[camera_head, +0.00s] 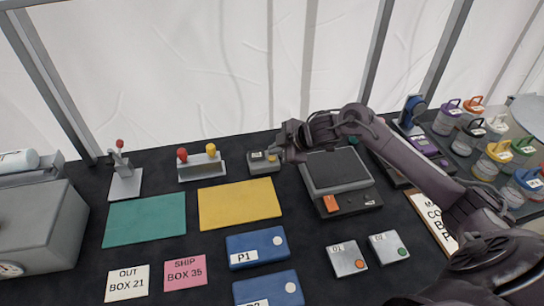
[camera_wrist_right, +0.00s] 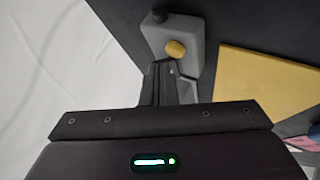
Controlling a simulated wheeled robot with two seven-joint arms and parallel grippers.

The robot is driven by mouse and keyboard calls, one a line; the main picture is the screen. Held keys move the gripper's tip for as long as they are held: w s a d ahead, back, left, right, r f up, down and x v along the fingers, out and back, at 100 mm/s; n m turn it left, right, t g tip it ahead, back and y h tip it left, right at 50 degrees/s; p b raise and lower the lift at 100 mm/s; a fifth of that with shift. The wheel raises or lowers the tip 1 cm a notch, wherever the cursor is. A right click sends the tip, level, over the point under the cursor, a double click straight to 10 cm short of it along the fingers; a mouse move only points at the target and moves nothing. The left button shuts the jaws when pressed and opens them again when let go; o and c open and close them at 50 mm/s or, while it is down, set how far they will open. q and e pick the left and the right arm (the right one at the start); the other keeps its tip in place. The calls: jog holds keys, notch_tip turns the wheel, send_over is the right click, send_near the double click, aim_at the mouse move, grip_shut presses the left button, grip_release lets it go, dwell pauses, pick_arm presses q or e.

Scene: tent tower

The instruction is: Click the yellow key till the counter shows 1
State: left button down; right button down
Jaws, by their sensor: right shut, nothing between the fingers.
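A small grey counter box (camera_head: 263,166) stands at the back of the table, behind the yellow mat. In the right wrist view the grey box (camera_wrist_right: 178,28) carries a round yellow key (camera_wrist_right: 176,49) and a dark round part (camera_wrist_right: 159,15). My right gripper (camera_head: 279,152) is shut and empty at the right end of the box. In the wrist view its fingertips (camera_wrist_right: 163,67) are just beside the yellow key; I cannot tell if they touch it. The counter's number is too small to read. My left gripper is not in view.
A stand with red and yellow knobs (camera_head: 203,169) is left of the box. The yellow mat (camera_head: 240,204) lies in front, and a dark device with an orange key (camera_head: 337,172) is to the right.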

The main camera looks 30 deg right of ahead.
notch_tip(320, 180, up, 5)
jog(key=p, duration=0.4)
jog(key=shift+p, duration=0.4)
dwell(0.4)
